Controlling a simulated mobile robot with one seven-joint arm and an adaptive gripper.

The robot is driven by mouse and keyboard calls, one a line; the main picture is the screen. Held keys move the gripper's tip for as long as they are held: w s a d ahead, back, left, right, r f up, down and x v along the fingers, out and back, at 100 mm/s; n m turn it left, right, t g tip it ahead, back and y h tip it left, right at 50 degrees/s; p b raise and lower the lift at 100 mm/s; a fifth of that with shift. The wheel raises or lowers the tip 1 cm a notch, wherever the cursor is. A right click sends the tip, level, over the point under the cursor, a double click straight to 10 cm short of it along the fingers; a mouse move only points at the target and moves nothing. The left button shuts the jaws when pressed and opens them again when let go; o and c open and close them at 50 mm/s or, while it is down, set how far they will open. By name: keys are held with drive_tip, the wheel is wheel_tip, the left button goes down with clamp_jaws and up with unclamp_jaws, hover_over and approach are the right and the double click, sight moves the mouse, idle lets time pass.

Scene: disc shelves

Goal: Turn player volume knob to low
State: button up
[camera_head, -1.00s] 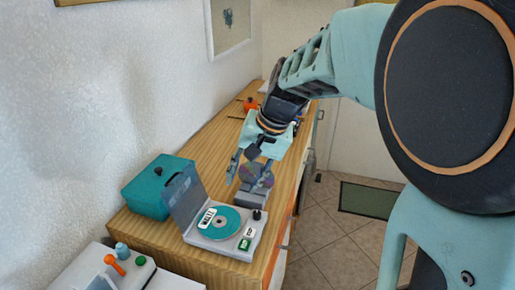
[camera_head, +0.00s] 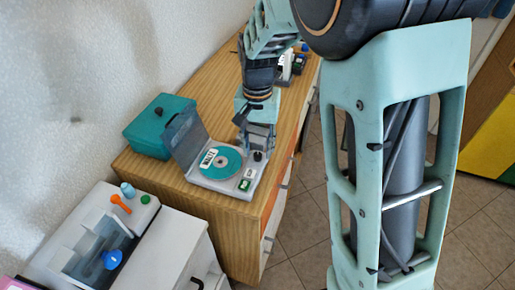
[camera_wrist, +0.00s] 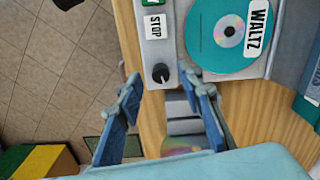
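The grey disc player (camera_head: 208,180) sits on the wooden counter with its lid raised. A teal disc labelled WALTZ (camera_head: 225,165) lies in it; the disc also fills the upper right of the wrist view (camera_wrist: 210,40). The black volume knob (camera_wrist: 161,73) is at the player's corner, near the STOP button (camera_wrist: 154,27); a pale mark shows on it. It also shows in the head view (camera_head: 257,156). My gripper (camera_wrist: 161,80) is open and empty, pointing down, with one fingertip on each side of the knob in the picture. Whether they touch it cannot be told.
A teal box (camera_head: 152,130) stands behind the player. A grey holder with a shiny disc (camera_wrist: 183,148) is beside the player, under my gripper. A white unit with an orange lever (camera_head: 120,204) stands at the lower left. Open floor lies right of the counter edge.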

drive_tip(key=shift+f, duration=0.85)
drive_tip(key=shift+c, duration=0.4)
clamp_jaws()
